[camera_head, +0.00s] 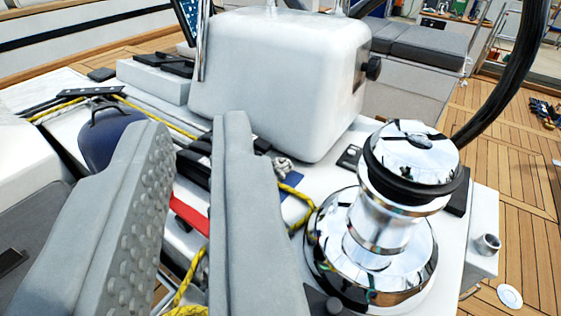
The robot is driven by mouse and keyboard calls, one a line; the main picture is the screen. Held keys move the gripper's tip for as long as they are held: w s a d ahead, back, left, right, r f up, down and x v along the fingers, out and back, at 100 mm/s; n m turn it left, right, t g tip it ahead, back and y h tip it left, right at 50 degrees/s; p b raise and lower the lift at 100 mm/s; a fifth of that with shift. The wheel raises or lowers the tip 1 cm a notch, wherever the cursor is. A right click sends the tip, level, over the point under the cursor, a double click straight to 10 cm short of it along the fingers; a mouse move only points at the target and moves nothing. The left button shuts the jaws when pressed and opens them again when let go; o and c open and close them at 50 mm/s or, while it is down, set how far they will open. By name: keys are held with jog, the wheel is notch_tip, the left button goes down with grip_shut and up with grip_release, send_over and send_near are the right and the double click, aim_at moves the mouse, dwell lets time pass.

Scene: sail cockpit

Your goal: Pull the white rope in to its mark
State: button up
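My gripper (190,128) fills the lower left, with two grey fingers standing apart. It is open, and nothing is visibly held between them. Past the gap I see black rope clutches (193,163) and a red strip (190,213). A small whitish knotted piece of rope (283,166) lies just right of the right finger. I cannot tell whether it belongs to the white rope. No mark on a white rope can be made out. A chrome winch (400,200) stands to the right of my gripper. My fingers hide part of the deck and lines.
A yellow-and-black rope (297,196) runs by the winch, and more of it shows below the gap. A white rounded housing (270,80) stands behind the clutches. A dark blue rounded object (112,135) is behind the left finger. Teak deck (510,150) lies open at right.

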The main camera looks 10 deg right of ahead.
jog(key=o, duration=0.3)
jog(key=shift+w, duration=0.25)
jog(key=o, duration=0.6)
jog(key=w, duration=0.1)
jog(key=w+g, duration=0.1)
jog(key=shift+w+d+f, duration=0.2)
jog(key=shift+w+f, duration=0.15)
jog(key=shift+f, duration=0.05)
jog(key=n+g+h, duration=0.1)
jog(key=n+g, duration=0.2)
jog(key=g, duration=0.9)
send_over(282, 164)
jog(key=s+a, duration=0.2)
jog(key=s, duration=0.5)
notch_tip(282, 164, down, 20)
jog(key=x, duration=1.1)
jog(key=w+x, duration=0.1)
jog(key=x, duration=0.4)
jog(key=shift+d+f, duration=0.1)
jog(key=shift+d, duration=0.2)
jog(key=shift+c, duration=0.2)
